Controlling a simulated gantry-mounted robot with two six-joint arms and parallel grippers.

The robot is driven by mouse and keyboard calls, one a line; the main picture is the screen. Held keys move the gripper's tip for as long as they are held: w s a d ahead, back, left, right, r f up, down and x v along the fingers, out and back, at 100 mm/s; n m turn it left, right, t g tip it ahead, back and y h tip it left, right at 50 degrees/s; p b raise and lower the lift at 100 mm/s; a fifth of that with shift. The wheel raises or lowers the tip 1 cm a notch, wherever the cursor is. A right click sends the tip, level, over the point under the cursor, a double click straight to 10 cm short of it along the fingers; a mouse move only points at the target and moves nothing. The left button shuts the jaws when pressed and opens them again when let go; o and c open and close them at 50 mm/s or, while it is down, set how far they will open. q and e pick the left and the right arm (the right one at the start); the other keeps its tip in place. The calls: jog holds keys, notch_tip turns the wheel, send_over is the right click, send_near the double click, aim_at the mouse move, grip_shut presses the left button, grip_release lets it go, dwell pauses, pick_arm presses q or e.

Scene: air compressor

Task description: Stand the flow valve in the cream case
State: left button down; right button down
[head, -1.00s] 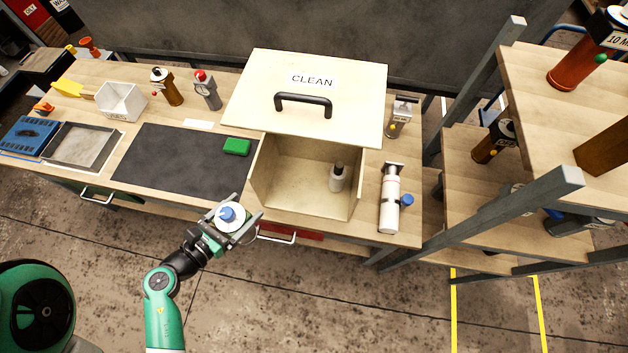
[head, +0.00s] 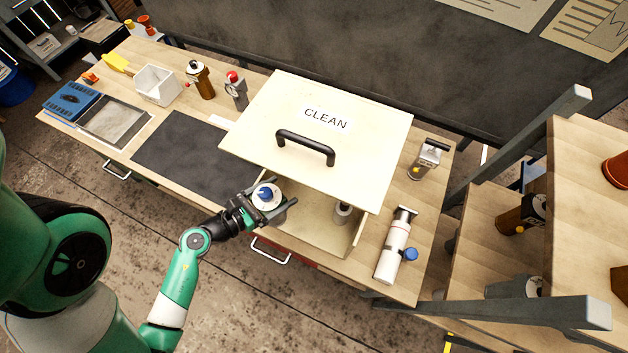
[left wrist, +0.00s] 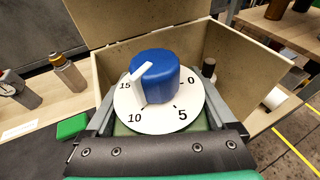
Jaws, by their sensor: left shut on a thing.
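The flow valve (head: 267,196) has a blue knob on a white numbered dial. My left gripper (head: 262,207) is shut on it and holds it upright at the open front of the cream case (head: 318,236). In the left wrist view the valve's dial (left wrist: 188,108) shows between the fingers, with the case's inner wall (left wrist: 120,66) behind it; its lower body is hidden there. The case's raised lid (head: 352,146) carries a black handle and a CLEAN label. A small bottle (head: 342,213) stands inside the case at the right. My right gripper is not in view.
A white cylinder (head: 392,250) and a blue-knobbed part (head: 410,254) are right of the case. A metal-topped item (head: 426,160) stands behind them. A dark mat (head: 185,152) lies left. A green block (left wrist: 72,127) sits beside the case. A shelf (head: 575,190) stands at right.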

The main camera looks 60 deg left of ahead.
pick_arm(q)
jog(key=w+a+f+b, duration=0.3)
jog(key=w+f+b, duration=0.2)
jog(key=w+f, duration=0.6)
jog(key=shift+w+a+f+b, duration=0.15)
jog(key=shift+a+f+b, duration=0.1)
jog(key=shift+f+b, duration=0.2)
jog(key=shift+c, duration=0.6)
grip_release()
jog(key=shift+f, duration=0.25)
jog(key=shift+o, duration=0.6)
jog(key=shift+r, duration=0.1)
